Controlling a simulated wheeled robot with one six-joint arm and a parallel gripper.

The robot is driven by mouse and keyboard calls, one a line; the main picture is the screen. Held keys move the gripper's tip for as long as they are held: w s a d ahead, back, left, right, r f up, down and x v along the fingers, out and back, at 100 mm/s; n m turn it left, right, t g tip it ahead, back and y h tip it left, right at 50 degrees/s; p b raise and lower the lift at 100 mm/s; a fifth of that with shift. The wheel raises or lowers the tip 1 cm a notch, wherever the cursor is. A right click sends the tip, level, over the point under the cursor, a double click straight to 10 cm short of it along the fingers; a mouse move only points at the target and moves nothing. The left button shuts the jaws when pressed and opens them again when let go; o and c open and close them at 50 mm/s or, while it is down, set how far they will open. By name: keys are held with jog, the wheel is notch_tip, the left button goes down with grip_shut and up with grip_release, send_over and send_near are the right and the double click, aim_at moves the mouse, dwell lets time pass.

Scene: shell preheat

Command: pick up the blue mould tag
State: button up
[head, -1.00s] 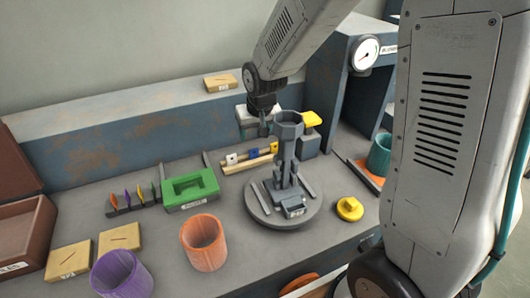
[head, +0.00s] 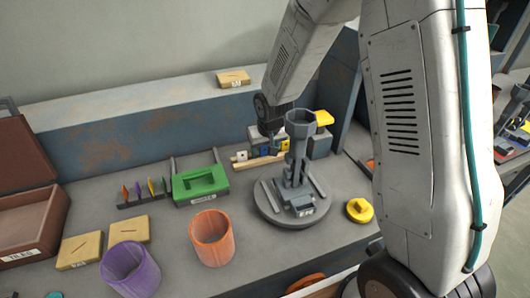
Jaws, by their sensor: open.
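The blue mould tag (head: 264,152) sits on a light wooden rack (head: 243,165) behind the grey stand, between a white tag (head: 241,156) and a yellow tag (head: 286,146). My gripper (head: 275,137) points down just above the rack, close to the blue tag. It is open. Its fingertips are small and dark and partly hidden by the stand's cup, so I cannot tell whether they are around the tag or only above it.
The grey stand (head: 297,190) on its round base is just in front of the rack. A low blue wall (head: 120,150) runs behind.

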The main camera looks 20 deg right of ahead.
jog(key=c, duration=1)
jog(key=shift+c, duration=0.2)
